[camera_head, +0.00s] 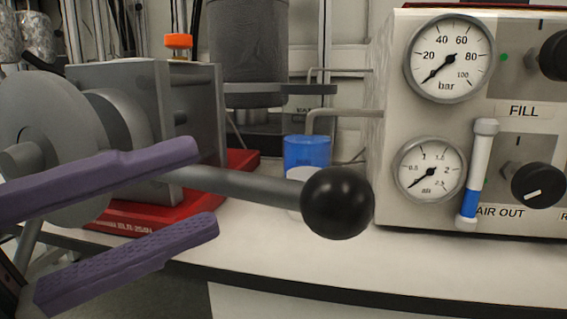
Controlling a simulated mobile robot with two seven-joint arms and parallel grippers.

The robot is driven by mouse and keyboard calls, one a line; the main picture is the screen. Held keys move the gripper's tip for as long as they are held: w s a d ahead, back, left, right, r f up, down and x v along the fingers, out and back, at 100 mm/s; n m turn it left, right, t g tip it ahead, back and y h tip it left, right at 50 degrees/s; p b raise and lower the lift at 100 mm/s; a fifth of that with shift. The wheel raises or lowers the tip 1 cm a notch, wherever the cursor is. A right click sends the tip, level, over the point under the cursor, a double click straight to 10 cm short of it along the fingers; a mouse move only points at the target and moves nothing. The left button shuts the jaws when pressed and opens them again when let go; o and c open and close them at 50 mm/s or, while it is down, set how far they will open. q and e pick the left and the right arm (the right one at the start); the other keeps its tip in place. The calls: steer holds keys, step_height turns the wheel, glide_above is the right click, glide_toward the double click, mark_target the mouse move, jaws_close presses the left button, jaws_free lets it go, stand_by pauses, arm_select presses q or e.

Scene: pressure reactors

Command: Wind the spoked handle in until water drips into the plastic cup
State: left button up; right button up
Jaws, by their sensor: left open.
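The spoked handle is at the left, with a round grey hub (45,150). One grey spoke (245,186) reaches out to the right and ends in a black ball knob (337,203). My left gripper (206,187) has two purple fingers, open, one above and one below the line of the spoke near its hub end. I cannot tell whether they touch it. The blue plastic cup (307,153) stands on the bench behind the spoke, under a bent metal spout (318,116). Its lower part is partly hidden by the spoke and knob. No drip is visible. My right gripper is not in view.
A control panel (395,225) with two gauges (450,58), knobs and a blue-and-white tube (478,175) stands at the right. A red base (240,160) carries the grey pump block. A dark grey cylinder (248,45) stands behind. The white bench front (400,265) is clear.

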arm_select(q)
steer(key=p+x, duration=0.1)
steer(key=x, duration=0.6)
steer(key=shift+c, duration=0.2)
jaws_close()
stand_by(1.0)
